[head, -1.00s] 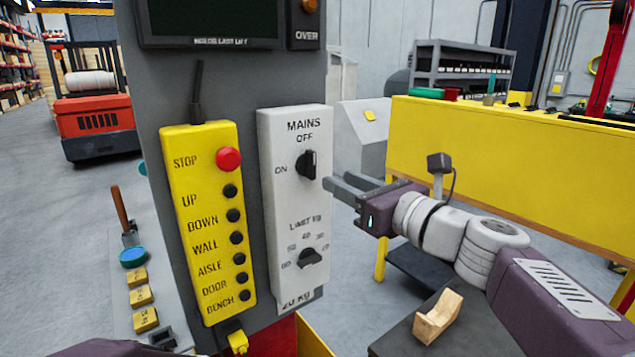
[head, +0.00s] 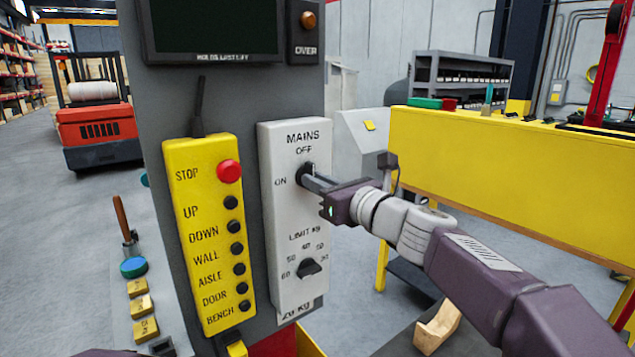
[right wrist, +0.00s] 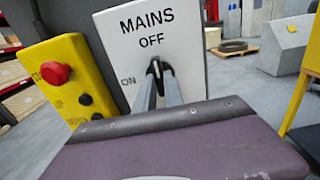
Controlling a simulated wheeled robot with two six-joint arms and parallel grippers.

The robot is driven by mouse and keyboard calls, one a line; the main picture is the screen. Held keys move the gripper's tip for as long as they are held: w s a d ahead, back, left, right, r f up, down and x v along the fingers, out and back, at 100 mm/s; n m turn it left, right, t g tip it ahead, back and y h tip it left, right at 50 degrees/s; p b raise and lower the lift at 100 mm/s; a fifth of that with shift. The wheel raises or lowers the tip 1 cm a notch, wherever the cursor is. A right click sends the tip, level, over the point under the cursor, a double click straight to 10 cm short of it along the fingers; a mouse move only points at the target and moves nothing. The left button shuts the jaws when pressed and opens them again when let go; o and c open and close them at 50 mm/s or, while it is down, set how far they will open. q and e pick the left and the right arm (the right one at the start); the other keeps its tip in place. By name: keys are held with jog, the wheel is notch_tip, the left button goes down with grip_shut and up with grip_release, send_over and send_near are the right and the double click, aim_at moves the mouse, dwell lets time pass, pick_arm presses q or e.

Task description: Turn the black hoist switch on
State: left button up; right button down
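The black MAINS switch (head: 306,170) is a rotary knob on the white panel (head: 290,222), between the labels OFF above and ON at its left. In the right wrist view the knob (right wrist: 155,68) stands about upright, its top toward OFF. My right gripper (head: 312,181) is at the knob, with its grey fingertips (right wrist: 157,77) on either side of it. I cannot tell whether they press on it. The fingers partly hide the knob in the head view. My left gripper is out of view.
A yellow pendant (head: 208,285) with a red STOP button (head: 229,171) and several black buttons hangs left of the panel. A LIMIT KG knob (head: 308,267) sits below MAINS. A yellow bench (head: 480,165) stands at right, behind my right arm.

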jog(key=shift+f+n+b, duration=0.15)
jog(key=shift+n+b, duration=4.85)
jog(key=shift+n, duration=3.6)
jog(key=shift+a, duration=0.1)
jog(key=c, duration=1.4)
grip_release()
jog(key=shift+c, duration=0.2)
jog(key=shift+s, duration=0.1)
